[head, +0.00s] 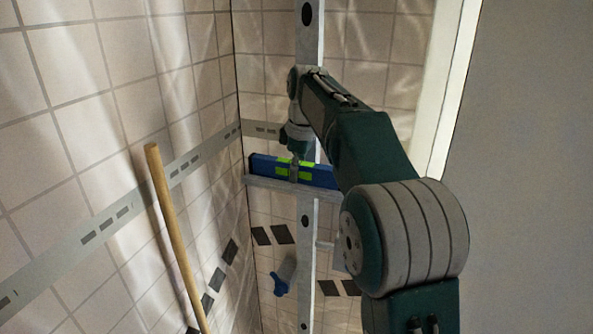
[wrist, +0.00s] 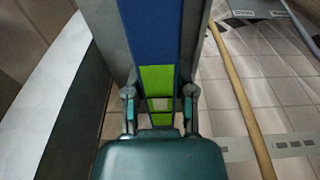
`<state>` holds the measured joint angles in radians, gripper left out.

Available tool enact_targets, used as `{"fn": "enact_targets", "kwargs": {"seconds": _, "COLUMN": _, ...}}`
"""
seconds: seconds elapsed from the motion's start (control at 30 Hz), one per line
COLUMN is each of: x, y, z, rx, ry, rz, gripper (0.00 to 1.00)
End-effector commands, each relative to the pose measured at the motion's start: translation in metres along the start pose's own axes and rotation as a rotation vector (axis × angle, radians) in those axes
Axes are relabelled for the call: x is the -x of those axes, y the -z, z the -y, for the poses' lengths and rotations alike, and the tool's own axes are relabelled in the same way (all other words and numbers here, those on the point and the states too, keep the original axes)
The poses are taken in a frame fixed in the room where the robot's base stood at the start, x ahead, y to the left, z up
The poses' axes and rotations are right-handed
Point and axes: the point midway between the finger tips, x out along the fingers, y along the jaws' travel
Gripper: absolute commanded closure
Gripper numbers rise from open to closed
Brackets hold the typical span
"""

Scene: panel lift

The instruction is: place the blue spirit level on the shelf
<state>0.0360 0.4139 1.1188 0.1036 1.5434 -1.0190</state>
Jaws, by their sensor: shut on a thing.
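The blue spirit level (head: 265,166) with bright green patches lies level, just above or on the narrow pale shelf (head: 268,185) in the tiled corner. I cannot tell for sure whether its underside touches the shelf. My gripper (head: 294,168) reaches down from above and is shut on the level at its green middle part. The level's right end is hidden behind my arm. In the wrist view, the level (wrist: 147,35) runs away between the two fingers of my gripper (wrist: 160,108), with the green part between them.
A wooden pole (head: 174,235) leans at the left tiled wall; it also shows in the wrist view (wrist: 242,95). A vertical metal rail (head: 307,265) passes the shelf. A blue-handled item (head: 279,284) is below the shelf. A plain grey surface (head: 530,170) fills the right.

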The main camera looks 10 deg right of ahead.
Motion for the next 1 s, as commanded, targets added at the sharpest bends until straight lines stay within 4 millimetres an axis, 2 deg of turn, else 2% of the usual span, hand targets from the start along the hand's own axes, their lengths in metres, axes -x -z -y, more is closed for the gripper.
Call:
{"fn": "enact_targets", "kwargs": {"seconds": 0.03, "x": 0.0, "y": 0.0, "z": 0.0, "rx": 0.0, "ry": 0.0, "rz": 0.0, "gripper": 1.0}}
{"fn": "enact_targets", "kwargs": {"seconds": 0.07, "x": -0.001, "y": 0.0, "z": 0.0, "rx": 0.0, "ry": 0.0, "rz": 0.0, "gripper": 0.58}}
{"fn": "enact_targets", "kwargs": {"seconds": 0.1, "x": -0.001, "y": 0.0, "z": 0.0, "rx": 0.0, "ry": 0.0, "rz": 0.0, "gripper": 0.4}}
{"fn": "enact_targets", "kwargs": {"seconds": 0.13, "x": -0.001, "y": 0.0, "z": 0.0, "rx": 0.0, "ry": 0.0, "rz": 0.0, "gripper": 0.32}}
{"fn": "enact_targets", "kwargs": {"seconds": 0.57, "x": 0.003, "y": 0.0, "z": 0.0, "rx": 0.0, "ry": -0.001, "rz": 0.0, "gripper": 0.32}}
{"fn": "enact_targets", "kwargs": {"seconds": 1.0, "x": 0.066, "y": 0.001, "z": -0.001, "rx": -0.001, "ry": -0.002, "rz": -0.001, "gripper": 0.32}}
